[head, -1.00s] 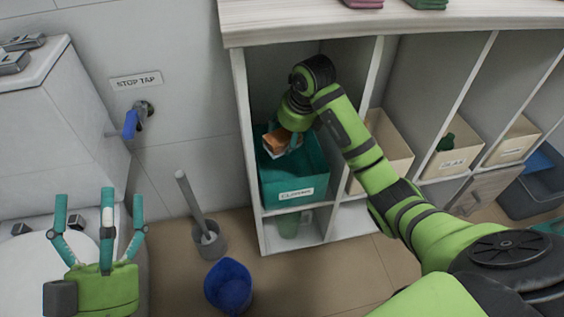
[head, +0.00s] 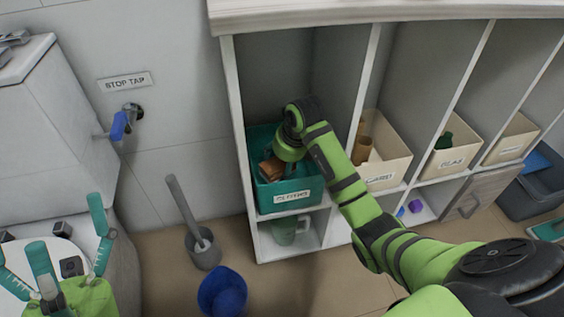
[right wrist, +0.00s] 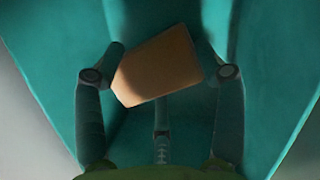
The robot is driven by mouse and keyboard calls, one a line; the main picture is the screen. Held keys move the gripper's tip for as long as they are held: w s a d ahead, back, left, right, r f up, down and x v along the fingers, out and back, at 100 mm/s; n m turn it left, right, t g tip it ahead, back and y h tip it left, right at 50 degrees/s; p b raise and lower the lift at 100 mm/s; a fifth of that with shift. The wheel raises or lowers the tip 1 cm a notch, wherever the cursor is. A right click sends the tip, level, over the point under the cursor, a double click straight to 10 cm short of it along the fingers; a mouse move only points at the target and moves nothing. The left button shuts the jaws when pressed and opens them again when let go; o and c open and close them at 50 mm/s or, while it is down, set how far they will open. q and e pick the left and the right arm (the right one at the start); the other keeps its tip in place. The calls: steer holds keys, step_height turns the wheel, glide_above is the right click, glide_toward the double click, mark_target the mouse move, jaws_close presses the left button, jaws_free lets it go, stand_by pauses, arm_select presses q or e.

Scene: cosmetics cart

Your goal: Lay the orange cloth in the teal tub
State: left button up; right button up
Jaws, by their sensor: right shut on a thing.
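The teal tub (head: 315,183) stands in the left compartment of the shelf, with a white label on its front. It also fills the right wrist view (right wrist: 55,50). The orange cloth (head: 268,168) is inside the tub's opening, folded into a small block. In the right wrist view the orange cloth (right wrist: 157,66) is between the fingers of my right gripper (right wrist: 160,80), which is shut on it. The arm hides part of the tub. My left gripper (head: 62,262) is at the lower left, fingers spread and empty, away from the shelf.
Shelf dividers (head: 362,80) stand close to the right arm. Beige bins (head: 385,172) fill the compartments to the right. A blue bucket (head: 222,292) and a brush in a grey holder (head: 203,250) stand on the floor. A green mug (head: 284,230) sits below the tub.

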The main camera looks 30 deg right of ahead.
steer(key=shift+f, duration=0.6)
steer(key=o, duration=1.1)
steer(key=shift+c, duration=0.2)
